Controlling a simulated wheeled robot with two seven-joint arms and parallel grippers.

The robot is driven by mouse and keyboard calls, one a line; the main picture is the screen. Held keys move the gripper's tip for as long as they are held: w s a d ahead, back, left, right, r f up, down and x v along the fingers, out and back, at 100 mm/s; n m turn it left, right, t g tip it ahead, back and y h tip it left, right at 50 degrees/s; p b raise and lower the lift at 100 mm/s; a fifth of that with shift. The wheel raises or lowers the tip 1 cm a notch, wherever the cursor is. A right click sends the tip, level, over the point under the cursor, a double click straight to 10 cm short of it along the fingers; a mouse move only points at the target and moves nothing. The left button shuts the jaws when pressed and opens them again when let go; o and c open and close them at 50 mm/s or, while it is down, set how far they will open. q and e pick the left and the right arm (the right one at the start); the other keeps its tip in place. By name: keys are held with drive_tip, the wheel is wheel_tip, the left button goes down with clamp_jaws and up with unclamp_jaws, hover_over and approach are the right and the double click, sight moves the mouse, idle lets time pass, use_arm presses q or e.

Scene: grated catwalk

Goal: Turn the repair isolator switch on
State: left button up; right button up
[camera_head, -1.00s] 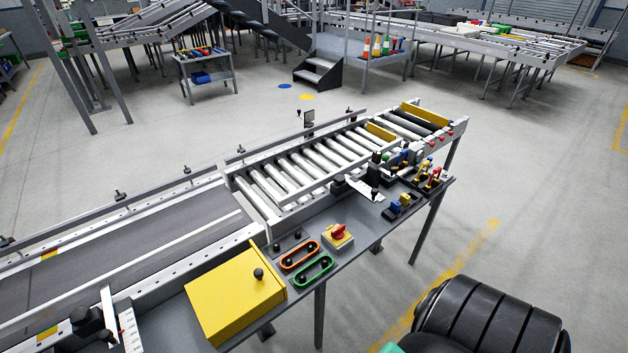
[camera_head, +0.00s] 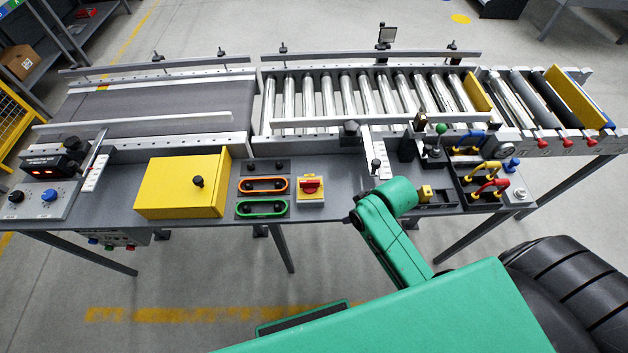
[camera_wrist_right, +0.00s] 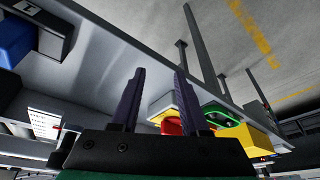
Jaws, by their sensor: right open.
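The isolator switch (camera_head: 310,187) is a red rotary knob on a yellow plate and pale box on the grey control shelf. Its red handle seems to lie left to right; I cannot read any on or off mark. In the right wrist view the red knob (camera_wrist_right: 171,126) shows low, partly hidden behind my gripper. My right gripper (camera_wrist_right: 158,72) is open, with nothing between its two dark fingers. In the head view my green right arm reaches in from below, and its end is just right of the switch, apart from it. My left gripper is not in view.
Left of the switch are orange (camera_head: 263,185) and green (camera_head: 262,208) oval-framed controls and a yellow box (camera_head: 182,186) with a black knob. On the right are coloured cable loops (camera_head: 490,187) and a green-knobbed lever (camera_head: 441,129). The roller conveyor (camera_head: 345,97) runs behind.

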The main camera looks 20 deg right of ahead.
sight(311, 181)
drive_tip(key=w+a+r+n, duration=0.2)
drive_tip(key=w, duration=0.1)
drive_tip(key=w+a+r+n+y, duration=0.1)
drive_tip(key=w+a+r+n, duration=0.1)
drive_tip(key=w, duration=0.1)
drive_tip(key=w+a+r+n+y, duration=0.1)
drive_tip(key=w+a+r+n, duration=0.1)
drive_tip(key=w+r, duration=0.1)
drive_tip(key=shift+n, duration=0.4)
drive_tip(key=w+d+r+n+g, duration=0.25)
drive_tip(key=d+r+n, duration=0.2)
drive_tip(key=r, duration=0.35)
drive_tip(key=shift+y, duration=0.3)
drive_tip(key=x, duration=0.9)
drive_tip(key=a+x, duration=0.1)
drive_tip(key=x, duration=0.4)
drive_tip(key=shift+s+a, duration=0.2)
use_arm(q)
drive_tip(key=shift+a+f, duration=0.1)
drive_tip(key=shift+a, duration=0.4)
use_arm(e)
clamp_jaws()
